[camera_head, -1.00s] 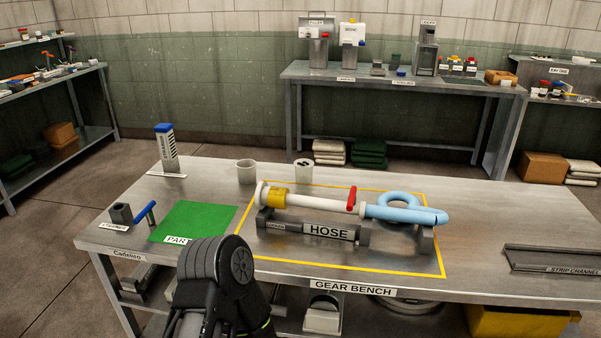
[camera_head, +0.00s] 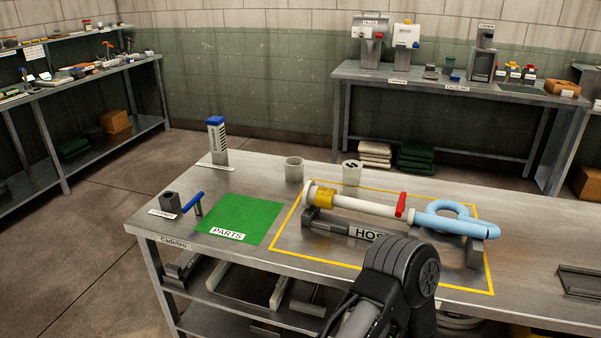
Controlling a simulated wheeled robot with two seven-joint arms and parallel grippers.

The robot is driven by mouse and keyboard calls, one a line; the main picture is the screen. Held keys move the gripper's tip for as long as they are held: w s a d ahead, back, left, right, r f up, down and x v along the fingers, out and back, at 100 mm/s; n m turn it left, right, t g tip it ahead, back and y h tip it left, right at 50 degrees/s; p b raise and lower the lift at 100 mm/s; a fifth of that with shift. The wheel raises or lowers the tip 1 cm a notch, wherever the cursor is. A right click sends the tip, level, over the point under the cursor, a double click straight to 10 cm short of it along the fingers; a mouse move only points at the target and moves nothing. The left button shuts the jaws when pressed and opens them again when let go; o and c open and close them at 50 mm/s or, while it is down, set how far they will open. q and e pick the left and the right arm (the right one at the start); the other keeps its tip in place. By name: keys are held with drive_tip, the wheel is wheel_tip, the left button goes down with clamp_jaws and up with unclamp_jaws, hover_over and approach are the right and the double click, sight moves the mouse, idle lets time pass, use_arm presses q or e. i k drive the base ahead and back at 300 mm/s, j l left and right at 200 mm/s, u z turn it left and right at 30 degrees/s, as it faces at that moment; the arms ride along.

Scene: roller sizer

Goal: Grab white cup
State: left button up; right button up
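A plain white cup (camera_head: 293,169) stands upright near the back edge of the gear bench (camera_head: 262,254). A second white cup (camera_head: 351,173) stands just to its right, with dark marks at its top; I cannot tell whether these are holes or contents. Both cups stand free, with nothing touching them. A black link of one of my arms (camera_head: 392,285) shows at the bottom, in front of the hose fixture, well short of the cups. Neither gripper shows in the view.
A hose assembly (camera_head: 365,207) with a red lever rests on a stand inside a yellow outline, in front of the cups. A green parts mat (camera_head: 238,217) lies to the left. A blue-topped block (camera_head: 217,138) stands at the back left. Bare bench lies between mat and cups.

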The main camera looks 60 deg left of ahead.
sight(294, 167)
drive_tip(key=k+j, duration=1.05)
drive_tip(key=j, duration=0.1)
